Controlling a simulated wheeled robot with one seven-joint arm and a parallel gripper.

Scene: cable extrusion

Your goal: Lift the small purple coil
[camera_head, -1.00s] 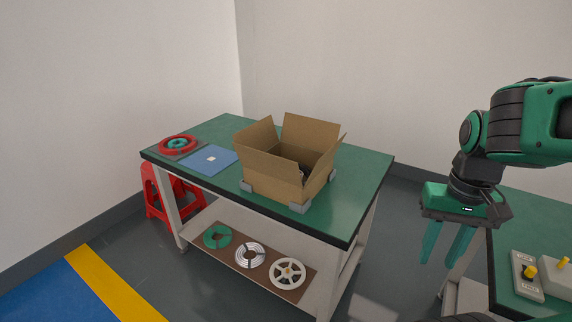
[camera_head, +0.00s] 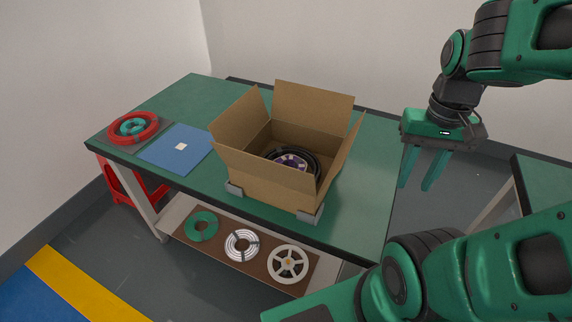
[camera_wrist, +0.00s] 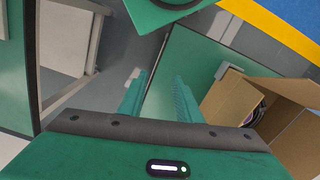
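The small purple coil (camera_head: 290,161) lies inside the open cardboard box (camera_head: 236,147), with a larger black coil (camera_head: 316,168) around or beside it; the box walls hide part of both. In the wrist view a sliver of purple and black shows inside the box (camera_wrist: 287,137) at the right. My gripper (camera_head: 421,184) hangs in the air to the right of the box, fingers pointing down. Its two green fingers are apart with nothing between them; they also show in the wrist view (camera_wrist: 158,98).
The box stands on a green table (camera_head: 184,99), its flaps raised. A blue sheet (camera_head: 165,151) and red and teal coils (camera_head: 133,127) lie left of it. Several coils and reels sit on the lower shelf (camera_head: 182,213). Another green table (camera_head: 543,181) is at the right.

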